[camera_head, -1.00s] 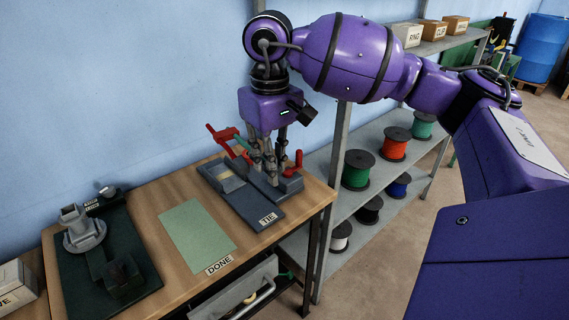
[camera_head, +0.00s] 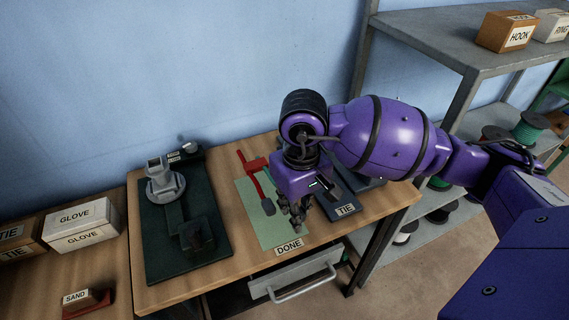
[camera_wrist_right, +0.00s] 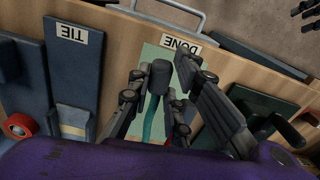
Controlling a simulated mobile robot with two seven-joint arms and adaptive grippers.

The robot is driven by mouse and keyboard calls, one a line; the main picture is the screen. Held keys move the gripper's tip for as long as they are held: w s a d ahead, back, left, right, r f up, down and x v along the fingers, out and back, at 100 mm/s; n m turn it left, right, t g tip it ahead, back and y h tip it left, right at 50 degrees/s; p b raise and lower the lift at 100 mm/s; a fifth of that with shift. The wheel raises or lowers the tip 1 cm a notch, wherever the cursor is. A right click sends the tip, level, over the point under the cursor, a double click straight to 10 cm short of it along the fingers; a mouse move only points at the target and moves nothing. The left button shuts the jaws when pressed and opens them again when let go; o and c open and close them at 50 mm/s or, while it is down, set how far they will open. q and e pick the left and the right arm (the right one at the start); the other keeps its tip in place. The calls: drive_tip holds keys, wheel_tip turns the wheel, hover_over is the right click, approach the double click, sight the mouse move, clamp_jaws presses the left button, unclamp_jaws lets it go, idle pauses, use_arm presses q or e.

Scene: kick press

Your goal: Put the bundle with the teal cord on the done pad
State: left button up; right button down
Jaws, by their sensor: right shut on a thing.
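My right gripper (camera_head: 298,215) is over the green done pad (camera_head: 253,233) in the head view. In the right wrist view, the dark end (camera_wrist_right: 160,78) and a teal strip (camera_wrist_right: 154,120) show between the fingers (camera_wrist_right: 160,105). The fingers hide most of the bundle, and I cannot tell whether it touches the pad. Dark fingertips at the wrist view's top right corner seem to be my left gripper (camera_wrist_right: 306,12).
The tie fixture (camera_head: 345,196) stands right of the pad, partly behind my arm. A dark green press base (camera_head: 158,245) with a grey head stands left. A drawer with a handle (camera_head: 306,286) is below the table edge.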

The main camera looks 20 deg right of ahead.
drive_tip(key=shift+s+r, duration=0.2)
drive_tip(key=shift+r, duration=0.3)
drive_tip(key=shift+f+n+p, duration=0.1)
drive_tip(key=shift+n+p, duration=0.2)
drive_tip(key=shift+f, duration=0.25)
use_arm(q)
drive_tip(key=shift+w+r, duration=0.3)
drive_tip(key=shift+r, duration=0.25)
drive_tip(key=shift+s, duration=0.1)
